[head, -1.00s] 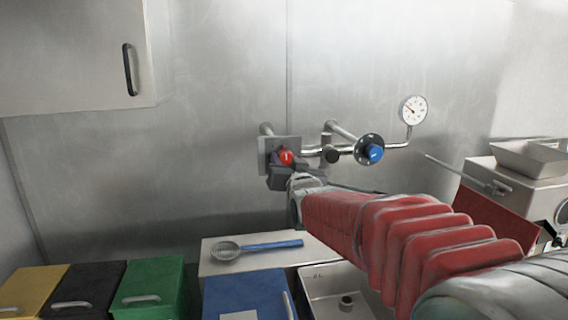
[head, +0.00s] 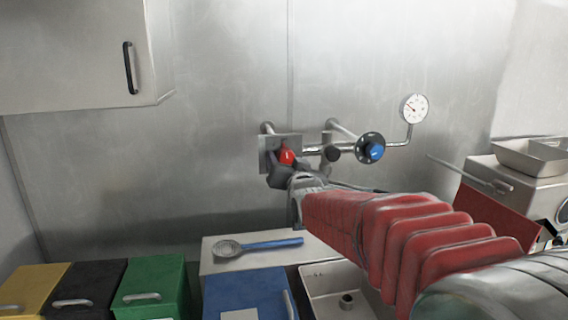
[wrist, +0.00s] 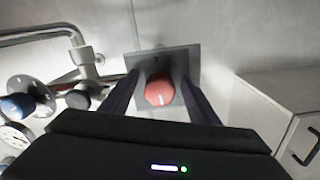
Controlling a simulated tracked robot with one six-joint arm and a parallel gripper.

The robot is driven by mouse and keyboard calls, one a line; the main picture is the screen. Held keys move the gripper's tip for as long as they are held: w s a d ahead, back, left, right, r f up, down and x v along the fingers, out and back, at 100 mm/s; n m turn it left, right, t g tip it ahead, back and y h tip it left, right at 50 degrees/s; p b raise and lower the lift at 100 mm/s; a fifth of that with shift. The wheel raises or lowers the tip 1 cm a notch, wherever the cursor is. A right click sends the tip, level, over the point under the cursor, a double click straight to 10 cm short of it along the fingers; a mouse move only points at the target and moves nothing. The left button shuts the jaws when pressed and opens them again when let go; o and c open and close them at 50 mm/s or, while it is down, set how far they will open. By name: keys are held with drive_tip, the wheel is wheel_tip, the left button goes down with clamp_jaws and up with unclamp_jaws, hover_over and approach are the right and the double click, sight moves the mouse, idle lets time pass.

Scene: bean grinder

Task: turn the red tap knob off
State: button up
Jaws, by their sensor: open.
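The red tap knob (head: 287,155) sits on a square grey metal plate (head: 266,158) in front of the steel wall. In the wrist view the red knob (wrist: 159,91) has a pale mark on its face and lies between my two dark fingers. My gripper (head: 280,168) is at the knob, with its fingers on either side of it. The jaws are open, and I cannot tell whether either finger touches the knob. In the head view my gripper hides the lower part of the knob and plate.
A blue knob (head: 376,151) on a dark dial and a pressure gauge (head: 414,107) are on the pipes to the right. Green (head: 150,285), black and yellow bins stand at lower left.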

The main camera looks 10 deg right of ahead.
drive_tip(key=shift+s+r, duration=0.1)
drive_tip(key=shift+s, duration=0.5)
drive_tip(key=s, duration=1.2)
drive_tip(key=shift+s, duration=0.3)
drive_tip(key=s+f+n+g, duration=0.1)
drive_tip(key=s+f+g, duration=0.5)
drive_tip(key=s+f, duration=0.4)
drive_tip(key=s+f+n+g, duration=0.2)
drive_tip(key=s+f+g, duration=0.4)
drive_tip(key=s+f, duration=0.5)
drive_tip(key=s, duration=0.6)
drive_tip(key=shift+s+a, duration=0.25)
